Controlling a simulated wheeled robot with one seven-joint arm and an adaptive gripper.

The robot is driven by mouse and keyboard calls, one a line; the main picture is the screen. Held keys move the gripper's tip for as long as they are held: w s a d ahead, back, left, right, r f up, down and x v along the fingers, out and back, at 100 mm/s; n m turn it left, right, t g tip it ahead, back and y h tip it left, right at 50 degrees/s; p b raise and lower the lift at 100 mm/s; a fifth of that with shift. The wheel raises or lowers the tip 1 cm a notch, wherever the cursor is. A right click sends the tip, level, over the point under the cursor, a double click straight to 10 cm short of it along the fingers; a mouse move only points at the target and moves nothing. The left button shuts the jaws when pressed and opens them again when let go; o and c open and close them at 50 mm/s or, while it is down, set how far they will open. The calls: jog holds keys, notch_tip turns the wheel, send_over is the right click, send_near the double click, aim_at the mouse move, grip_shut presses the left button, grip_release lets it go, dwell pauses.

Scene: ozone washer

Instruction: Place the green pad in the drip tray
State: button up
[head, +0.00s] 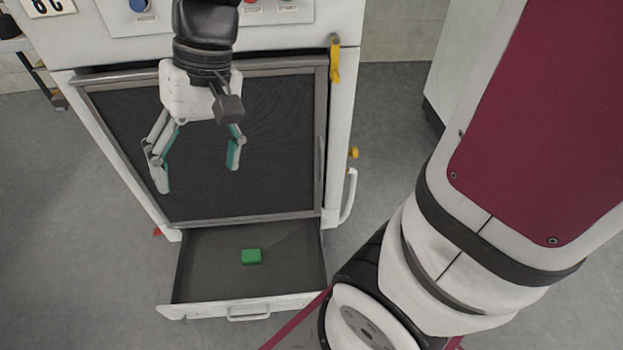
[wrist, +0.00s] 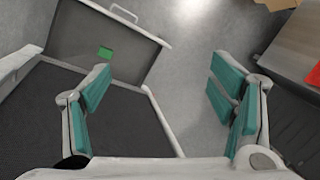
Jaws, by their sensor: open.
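The green pad (head: 251,256) lies flat on the floor of the drip tray (head: 205,265), a dark open drawer at the bottom of the washer. The pad is near the middle of the tray, apart from its walls. The pad also shows in the wrist view (wrist: 105,53), inside the tray (wrist: 150,42). My gripper (head: 198,180) is open and empty, with its teal-lined fingers spread wide. It is in front of the washer's dark panel, above and apart from the tray and pad. Its fingers also show in the wrist view (wrist: 165,95).
The washer's dark mesh panel (head: 270,150) stands above the tray. A yellow lever (head: 335,62) and a white side handle (head: 350,196) stick out at its right. Grey floor (head: 90,260) is clear to the left. A red item (wrist: 314,75) shows at right in the wrist view.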

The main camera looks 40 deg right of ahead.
jog(key=s+d+r+h, duration=0.1)
jog(key=s+d+h, duration=0.1)
jog(key=s, duration=0.7)
jog(key=s+d+r+h, duration=0.1)
jog(key=s+d, duration=0.4)
jog(key=s, duration=0.5)
jog(key=shift+r+n+h, duration=0.4)
